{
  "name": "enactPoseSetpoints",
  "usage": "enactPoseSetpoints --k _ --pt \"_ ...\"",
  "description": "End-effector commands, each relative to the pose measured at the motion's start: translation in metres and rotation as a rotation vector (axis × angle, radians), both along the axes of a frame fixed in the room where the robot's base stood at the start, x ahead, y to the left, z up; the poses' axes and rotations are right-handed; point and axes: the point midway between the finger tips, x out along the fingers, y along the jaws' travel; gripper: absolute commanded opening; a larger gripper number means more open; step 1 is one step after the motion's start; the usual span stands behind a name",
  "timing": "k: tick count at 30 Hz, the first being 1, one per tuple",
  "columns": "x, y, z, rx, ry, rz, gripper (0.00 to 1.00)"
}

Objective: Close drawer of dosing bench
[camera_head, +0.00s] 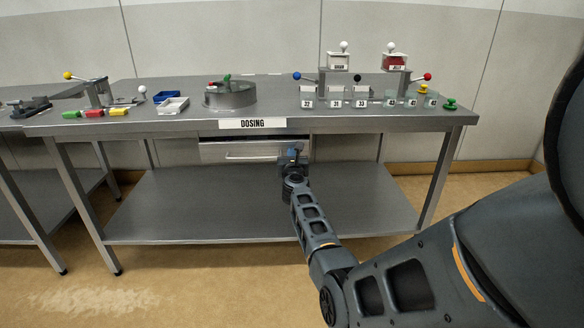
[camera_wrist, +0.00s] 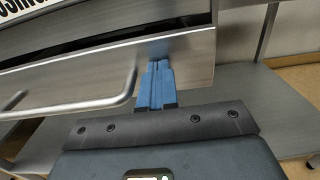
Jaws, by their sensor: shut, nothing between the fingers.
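The dosing bench (camera_head: 300,122) is a steel table with a "DOSING" label on its front edge. Its drawer (camera_head: 225,150) hangs under the top, with a bar handle (camera_head: 250,157). In the wrist view the drawer front (camera_wrist: 95,70) stands out a little from the bench frame, with a dark gap above it, and the handle (camera_wrist: 80,106) is at the left. My gripper (camera_head: 293,150) is at the right part of the drawer front. Its blue fingers (camera_wrist: 156,80) are together and empty, with their tips at the drawer front, right of the handle. Whether they touch is hard to tell.
The bench top carries a round steel device (camera_head: 230,96), blue (camera_head: 167,97) and white (camera_head: 172,106) trays, and several labelled cups and dispensers at the right. A lower shelf (camera_head: 200,205) lies under the drawer. Bench legs (camera_head: 440,180) stand at the sides.

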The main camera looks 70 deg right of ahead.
Motion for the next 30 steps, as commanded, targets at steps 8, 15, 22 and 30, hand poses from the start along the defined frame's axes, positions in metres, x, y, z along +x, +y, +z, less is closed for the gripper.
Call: enactPoseSetpoints --k 8,15,22,30 --pt "0.0043 -0.0108 0.0001 0.0 0.001 0.0 0.0" --pt "0.0052 -0.0128 0.002 -0.002 0.0 0.0 0.0" --pt "0.0048 -0.0131 0.0015 -0.002 0.001 0.0 0.0" --pt "0.0029 -0.0082 0.0011 -0.001 0.002 -0.001 0.0"
